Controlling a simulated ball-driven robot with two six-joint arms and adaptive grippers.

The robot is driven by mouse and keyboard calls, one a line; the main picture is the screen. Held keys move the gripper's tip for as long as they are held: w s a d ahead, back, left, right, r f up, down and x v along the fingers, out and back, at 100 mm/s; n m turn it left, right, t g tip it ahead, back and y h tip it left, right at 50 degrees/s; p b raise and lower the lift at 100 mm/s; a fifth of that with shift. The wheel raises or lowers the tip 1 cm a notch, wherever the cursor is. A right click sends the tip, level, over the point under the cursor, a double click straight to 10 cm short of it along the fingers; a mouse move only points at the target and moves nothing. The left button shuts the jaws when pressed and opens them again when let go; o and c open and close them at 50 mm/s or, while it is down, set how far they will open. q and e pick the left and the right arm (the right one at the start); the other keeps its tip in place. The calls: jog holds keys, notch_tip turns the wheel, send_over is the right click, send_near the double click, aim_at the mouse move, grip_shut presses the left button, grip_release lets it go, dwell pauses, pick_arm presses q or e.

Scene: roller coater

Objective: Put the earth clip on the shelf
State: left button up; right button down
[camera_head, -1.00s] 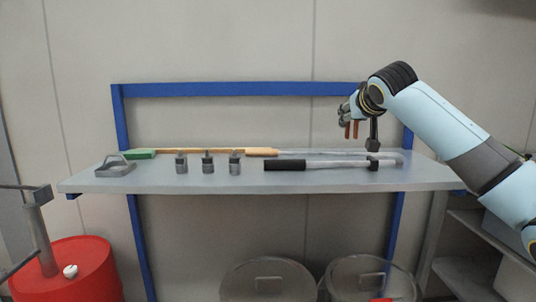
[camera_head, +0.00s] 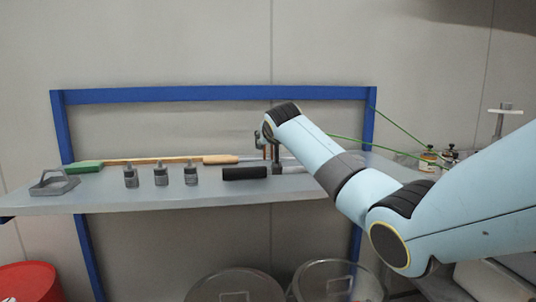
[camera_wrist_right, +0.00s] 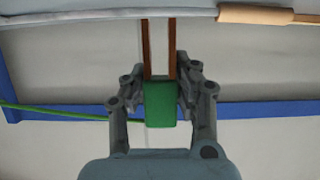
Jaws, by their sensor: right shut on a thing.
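My right gripper (camera_wrist_right: 162,100) is shut on the earth clip (camera_wrist_right: 161,103), a green body with two copper-coloured jaws, in the right wrist view. A green cable runs from it to the left there. I cannot tell whether the clip touches the shelf. My left gripper is not in view.
On the shelf are a grey bracket (camera_head: 54,184), several small dark bottles (camera_head: 160,176), a wooden-handled green brush (camera_head: 150,161) and a black-handled tool (camera_head: 244,173). A blue frame (camera_head: 200,95) stands behind. Clear round containers (camera_head: 335,282) and a red drum (camera_head: 28,282) are below.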

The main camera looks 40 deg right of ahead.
jog(key=shift+f, duration=1.75)
jog(key=shift+f, duration=0.2)
jog(key=c, duration=1)
grip_release()
jog(key=shift+c, duration=0.2)
jog(key=shift+r, duration=0.1)
jog(key=shift+r, duration=0.2)
jog(key=p+v, duration=0.1)
jog(key=v, duration=1.1)
